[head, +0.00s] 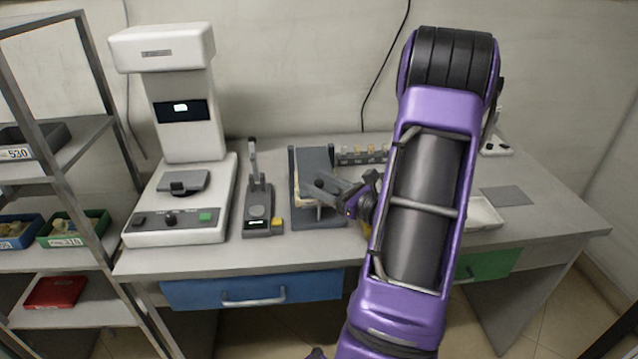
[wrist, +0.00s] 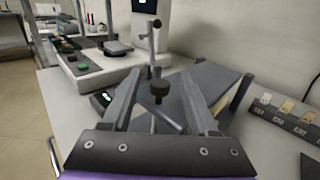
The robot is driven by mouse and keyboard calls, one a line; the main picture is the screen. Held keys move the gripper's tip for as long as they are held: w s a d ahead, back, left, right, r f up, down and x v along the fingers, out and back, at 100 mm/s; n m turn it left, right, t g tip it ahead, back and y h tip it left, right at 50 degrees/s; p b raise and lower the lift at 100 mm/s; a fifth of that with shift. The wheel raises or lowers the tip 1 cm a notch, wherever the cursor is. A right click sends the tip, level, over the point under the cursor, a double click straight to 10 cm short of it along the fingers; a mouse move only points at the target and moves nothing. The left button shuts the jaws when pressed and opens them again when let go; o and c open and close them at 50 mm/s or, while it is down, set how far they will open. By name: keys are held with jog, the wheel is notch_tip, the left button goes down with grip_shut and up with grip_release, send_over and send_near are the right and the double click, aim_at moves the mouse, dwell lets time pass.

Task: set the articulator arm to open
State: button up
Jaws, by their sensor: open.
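A grey hinged-looking stand (head: 318,219) with a flat base, raised grey plates and a tan edge sits at mid-bench; I cannot tell for certain that it is the articulator, or its arm's angle. In the wrist view its blue-grey plate (wrist: 207,82) shows behind the fingers. My gripper (head: 318,186) is open and empty, in front of and over this stand in the head view. The wrist view shows both fingers (wrist: 158,92) spread apart.
A tall white machine (head: 190,189) stands at the left of the bench. A row of small samples (head: 362,155) lies along the wall. A white tray (head: 484,214) is at right, partly behind my arm. A shelf rack (head: 75,190) stands left. The bench's front strip is clear.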

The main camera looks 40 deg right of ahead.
grip_shut()
dwell(1.4)
